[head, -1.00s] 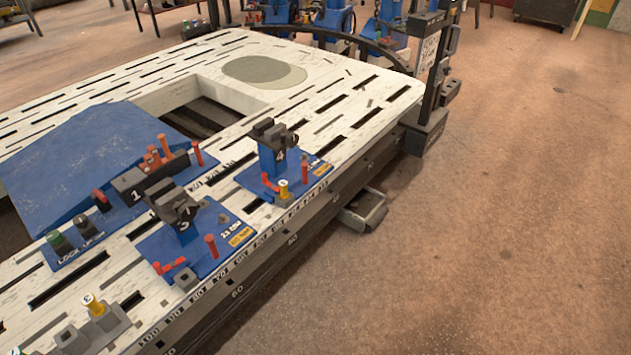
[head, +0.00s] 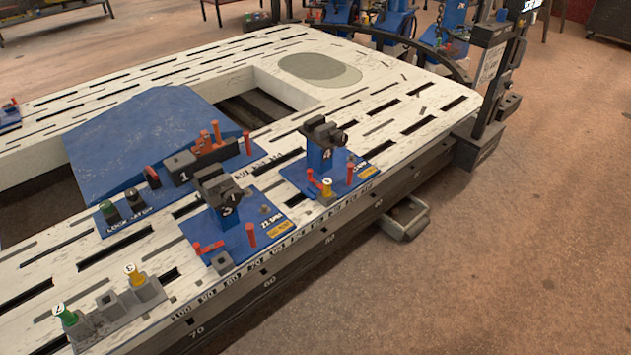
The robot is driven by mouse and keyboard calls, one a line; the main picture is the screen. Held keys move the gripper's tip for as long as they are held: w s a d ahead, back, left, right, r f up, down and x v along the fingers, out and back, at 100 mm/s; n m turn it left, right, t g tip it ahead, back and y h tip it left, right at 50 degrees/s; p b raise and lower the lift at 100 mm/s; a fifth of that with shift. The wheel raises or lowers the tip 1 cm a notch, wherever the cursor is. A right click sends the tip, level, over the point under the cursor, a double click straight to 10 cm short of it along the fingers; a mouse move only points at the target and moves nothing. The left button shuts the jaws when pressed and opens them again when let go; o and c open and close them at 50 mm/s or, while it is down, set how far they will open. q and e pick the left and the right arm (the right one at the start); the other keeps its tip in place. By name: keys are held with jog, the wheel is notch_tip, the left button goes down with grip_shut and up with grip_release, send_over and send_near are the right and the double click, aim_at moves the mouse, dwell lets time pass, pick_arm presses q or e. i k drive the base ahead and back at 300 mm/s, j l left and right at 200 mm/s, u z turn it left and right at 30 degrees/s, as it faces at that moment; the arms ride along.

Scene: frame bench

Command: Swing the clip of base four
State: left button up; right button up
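Base four is a blue plate (head: 298,178) on the white slotted bench, with a blue post carrying a dark clamp head (head: 323,130) marked 4. A red clip (head: 313,181) sits at the plate's front left, beside a yellow-topped pin (head: 327,188). A red upright pin (head: 349,172) stands at the plate's right. Whether the clip touches the yellow pin is too small to tell. Neither of my grippers shows in the head view.
Base three (head: 222,238), with its own red clip (head: 207,248), stands left of base four. Block 1 (head: 180,169) and a blue ramp (head: 140,135) lie behind. A grey holder (head: 112,310) carries green and yellow pins. Open floor (head: 500,250) lies right of the bench.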

aim_at(317, 183)
jog(key=i+j+z, duration=0.25)
jog(key=i+z, duration=0.25)
jog(key=i+j+z, duration=0.3)
jog(key=z, duration=0.2)
